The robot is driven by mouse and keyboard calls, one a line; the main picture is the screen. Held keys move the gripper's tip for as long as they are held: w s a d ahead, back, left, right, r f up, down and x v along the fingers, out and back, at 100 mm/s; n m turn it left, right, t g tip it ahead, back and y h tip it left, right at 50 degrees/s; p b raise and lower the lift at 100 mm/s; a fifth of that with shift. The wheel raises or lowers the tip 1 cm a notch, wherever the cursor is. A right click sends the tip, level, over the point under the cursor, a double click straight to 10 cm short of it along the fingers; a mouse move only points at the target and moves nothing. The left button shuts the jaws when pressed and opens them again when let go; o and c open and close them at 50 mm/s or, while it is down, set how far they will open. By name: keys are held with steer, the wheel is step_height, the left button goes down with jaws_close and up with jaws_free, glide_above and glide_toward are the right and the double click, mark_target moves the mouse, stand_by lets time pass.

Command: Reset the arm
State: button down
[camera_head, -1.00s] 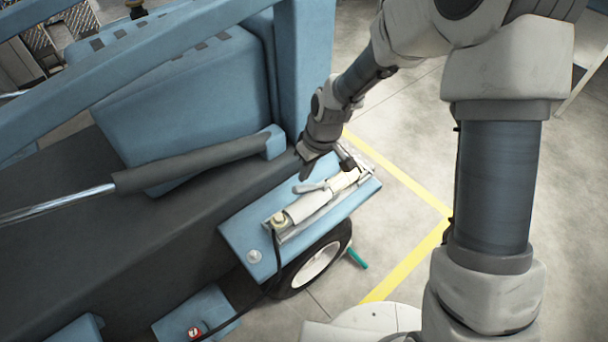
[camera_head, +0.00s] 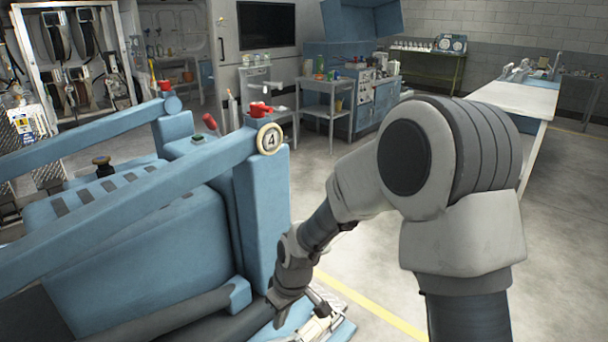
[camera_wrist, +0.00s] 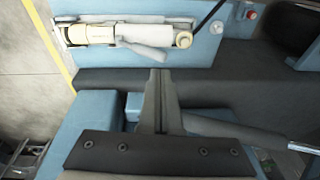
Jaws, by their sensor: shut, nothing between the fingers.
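My arm reaches from the right of the head view down to the blue machine (camera_head: 265,205). My gripper (camera_head: 279,320) points down beside the machine's blue post, close to a pale cylindrical tool (camera_head: 320,327) at the bottom edge. In the wrist view my gripper's fingers (camera_wrist: 160,76) are together with nothing between them. There the pale tool (camera_wrist: 115,34) lies in a holder on a blue plate, apart from the fingertips. How high the fingertips are above the machine is hard to tell.
Blue rails (camera_head: 130,200) with red knobs stand left of my arm. A dark padded bar (camera_head: 165,318) lies beside the gripper. Open floor (camera_head: 390,270) lies to the right. A workbench (camera_head: 515,98), a cart (camera_head: 325,100) and reel racks (camera_head: 75,60) stand farther back.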

steer(key=s+d+r+m+t+h+p, duration=0.1)
steer(key=s+d+r+m+p, duration=0.15)
steer(key=d+r, duration=0.65)
steer(key=s+d+r+m+t+h+p, duration=0.1)
steer(key=s+d+r+m+t+p, duration=0.15)
steer(key=r, duration=1.15)
steer(key=s+d+r+m+p, duration=0.2)
steer(key=s+d+r, duration=0.2)
steer(key=s+r, duration=0.2)
steer(key=s+d+r+m+t+p, duration=0.1)
steer(key=s+d+r+m+p, duration=0.1)
steer(key=s+r, duration=0.4)
steer(key=s+d+p, duration=0.1)
steer(key=d, duration=0.1)
steer(key=shift+d, duration=0.3)
